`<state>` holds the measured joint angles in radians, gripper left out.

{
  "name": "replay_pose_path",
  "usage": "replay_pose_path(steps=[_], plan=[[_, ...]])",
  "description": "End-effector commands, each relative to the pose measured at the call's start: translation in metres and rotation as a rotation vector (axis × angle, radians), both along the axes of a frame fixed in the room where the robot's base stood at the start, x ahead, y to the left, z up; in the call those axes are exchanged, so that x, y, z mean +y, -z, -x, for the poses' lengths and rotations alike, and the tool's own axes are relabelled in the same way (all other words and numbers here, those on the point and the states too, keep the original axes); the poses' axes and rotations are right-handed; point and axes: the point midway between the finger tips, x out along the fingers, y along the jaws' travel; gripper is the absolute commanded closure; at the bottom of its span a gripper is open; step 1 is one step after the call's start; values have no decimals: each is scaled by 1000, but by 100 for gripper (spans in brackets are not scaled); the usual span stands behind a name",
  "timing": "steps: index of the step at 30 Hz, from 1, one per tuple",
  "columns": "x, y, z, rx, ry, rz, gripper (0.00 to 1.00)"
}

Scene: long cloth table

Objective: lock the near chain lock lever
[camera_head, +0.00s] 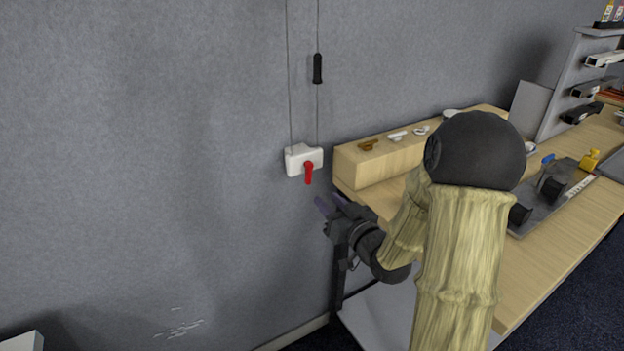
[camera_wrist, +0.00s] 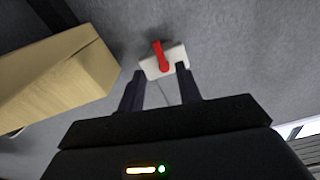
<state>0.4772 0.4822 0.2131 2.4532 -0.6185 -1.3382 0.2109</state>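The chain lock is a white box (camera_head: 296,160) on the grey wall, with a red lever (camera_head: 308,174) on its front that points down. Two thin lines run up the wall from the box, and a black handle (camera_head: 317,68) hangs on the right one. My gripper (camera_head: 328,204) is open and empty, below and slightly right of the lever, apart from it. In the wrist view the red lever (camera_wrist: 160,56) and white box (camera_wrist: 177,54) show ahead, beyond and between my two spread fingertips (camera_wrist: 161,76). Nothing hides the lever.
A long wooden table (camera_head: 540,240) stands right of the lock. A raised wooden block (camera_head: 375,170) on it, with small hooks on top, lies close to the lock and my gripper; it also shows in the wrist view (camera_wrist: 60,85). The wall left of the lock is clear.

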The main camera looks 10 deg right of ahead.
Motion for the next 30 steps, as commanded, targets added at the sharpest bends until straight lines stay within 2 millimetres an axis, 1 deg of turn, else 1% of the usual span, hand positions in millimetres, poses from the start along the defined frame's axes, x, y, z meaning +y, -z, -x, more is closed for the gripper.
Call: replay_pose_path(steps=[1, 6, 13, 18, 26, 30], plan=[[4, 0, -9, -2, -2, -1, 65], [13, 0, -38, -1, -2, 0, 65], [24, 0, -73, 0, -1, -1, 65], [27, 0, -84, 0, 0, -1, 65], [27, 0, -84, 0, 1, -1, 65], [27, 0, -84, 0, 1, -1, 93]])
